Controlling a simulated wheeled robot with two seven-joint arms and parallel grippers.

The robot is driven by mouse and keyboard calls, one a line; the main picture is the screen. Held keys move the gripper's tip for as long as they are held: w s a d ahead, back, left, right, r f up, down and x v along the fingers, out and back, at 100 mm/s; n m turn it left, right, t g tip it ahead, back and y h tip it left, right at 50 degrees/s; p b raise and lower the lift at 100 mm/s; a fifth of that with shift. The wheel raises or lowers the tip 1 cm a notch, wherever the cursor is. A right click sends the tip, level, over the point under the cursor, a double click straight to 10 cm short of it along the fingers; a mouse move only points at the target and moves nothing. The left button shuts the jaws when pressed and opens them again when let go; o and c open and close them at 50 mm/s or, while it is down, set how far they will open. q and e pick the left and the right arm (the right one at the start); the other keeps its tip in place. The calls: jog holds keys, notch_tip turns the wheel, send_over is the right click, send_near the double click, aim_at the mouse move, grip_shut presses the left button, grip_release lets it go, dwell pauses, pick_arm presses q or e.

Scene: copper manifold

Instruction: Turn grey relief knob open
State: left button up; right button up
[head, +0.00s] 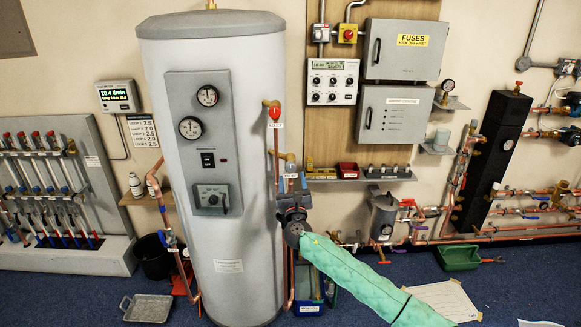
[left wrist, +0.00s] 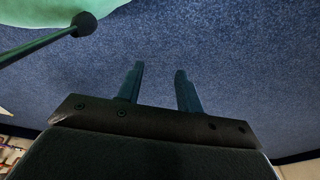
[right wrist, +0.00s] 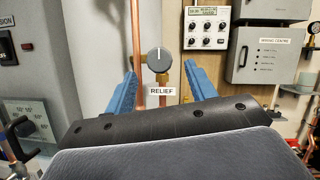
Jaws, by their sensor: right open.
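The round grey relief knob (right wrist: 159,60) shows in the right wrist view, on a brass valve body above a white RELIEF label (right wrist: 162,90). A small pale mark shows on its face. My right gripper (right wrist: 160,78) is open, with one blue finger on each side of the knob's line of sight. I cannot tell how far its tips are from the knob. In the head view my right gripper (head: 291,184) is in front of the pipes right of the tank, and the knob is hidden behind it. My left gripper (left wrist: 159,72) is open and empty above the blue floor.
The tall grey tank (head: 222,120) stands just left of my right gripper. A copper pipe (right wrist: 137,45) runs upright beside the knob. A red-handled valve (head: 274,112) is above my right gripper. A shelf (head: 360,175) and grey boxes (head: 396,115) are on the right.

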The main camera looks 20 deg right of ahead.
aim_at(291, 169)
jog(key=p+x, duration=0.1)
jog(key=x, duration=0.3)
jog(key=shift+w+r+p, duration=0.2)
jog(key=shift+w+p, duration=0.05)
jog(key=shift+p, duration=0.1)
pick_arm(q)
jog(key=shift+s+a+f, duration=0.55)
jog(key=shift+s+f, duration=0.3)
jog(key=shift+s+a+f, duration=0.5)
jog(key=shift+s+f, duration=0.35)
pick_arm(e)
jog(key=shift+x, duration=0.8)
jog(key=shift+f, duration=0.1)
jog(key=c, duration=1)
pick_arm(q)
jog(key=shift+w, duration=0.1)
